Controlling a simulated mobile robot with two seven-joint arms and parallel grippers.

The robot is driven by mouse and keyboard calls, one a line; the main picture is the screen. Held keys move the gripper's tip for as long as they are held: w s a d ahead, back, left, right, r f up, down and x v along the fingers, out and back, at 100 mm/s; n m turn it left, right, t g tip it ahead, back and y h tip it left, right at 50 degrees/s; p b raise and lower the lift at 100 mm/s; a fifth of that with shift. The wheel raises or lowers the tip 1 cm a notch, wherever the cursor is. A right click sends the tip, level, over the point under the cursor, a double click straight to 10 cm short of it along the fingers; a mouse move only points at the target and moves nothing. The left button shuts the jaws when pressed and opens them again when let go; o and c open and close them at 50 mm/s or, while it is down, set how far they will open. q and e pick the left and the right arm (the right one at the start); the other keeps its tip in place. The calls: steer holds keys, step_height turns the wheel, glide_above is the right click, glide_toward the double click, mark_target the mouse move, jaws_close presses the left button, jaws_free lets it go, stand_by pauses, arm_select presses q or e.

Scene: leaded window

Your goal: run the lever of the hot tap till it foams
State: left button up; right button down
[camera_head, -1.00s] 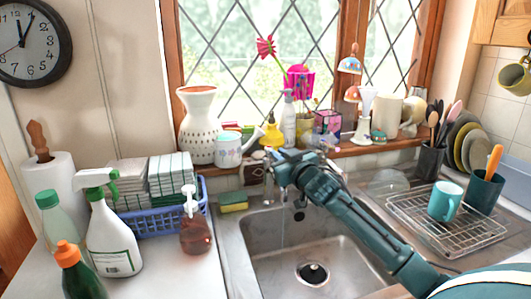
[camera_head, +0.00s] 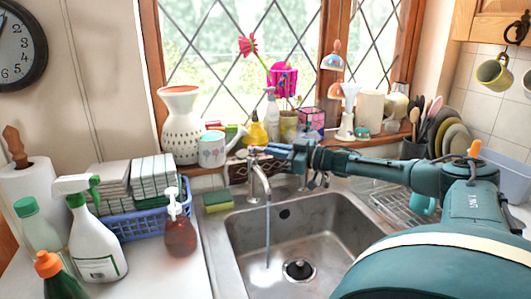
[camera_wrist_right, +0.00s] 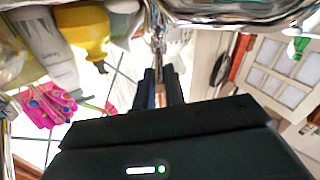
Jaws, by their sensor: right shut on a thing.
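The chrome tap (camera_head: 262,178) stands at the back of the steel sink (camera_head: 335,225), its spout curving over the basin. A thin stream of water (camera_head: 267,230) falls from it towards the drain. My right gripper (camera_head: 262,152) reaches in from the right, behind the top of the tap. In the right wrist view its two dark fingers (camera_wrist_right: 160,90) are close together on a thin metal part, which looks like the tap's lever (camera_wrist_right: 158,62). The lever is mostly hidden by the fingers in the head view. My left gripper is not in view.
A watering can (camera_head: 212,150), vase (camera_head: 180,125) and yellow bottle (camera_head: 257,133) stand on the sill just behind the gripper. A sponge (camera_head: 217,201) and soap bottle (camera_head: 180,235) are left of the sink. My arm covers part of the drying rack (camera_head: 400,208) at the right.

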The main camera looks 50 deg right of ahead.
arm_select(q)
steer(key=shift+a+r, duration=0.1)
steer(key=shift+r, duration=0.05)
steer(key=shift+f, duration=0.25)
arm_select(e)
steer(key=c, duration=1.5)
jaws_free()
steer(key=shift+o, duration=0.2)
steer(key=shift+s+d, duration=0.1)
arm_select(q)
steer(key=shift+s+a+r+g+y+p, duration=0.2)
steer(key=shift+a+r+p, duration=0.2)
steer(key=shift+p, duration=0.8)
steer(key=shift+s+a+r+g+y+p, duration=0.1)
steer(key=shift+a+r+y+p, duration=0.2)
steer(key=shift+p, duration=0.9)
arm_select(e)
steer(key=v, duration=1.3)
steer(key=shift+d, duration=0.1)
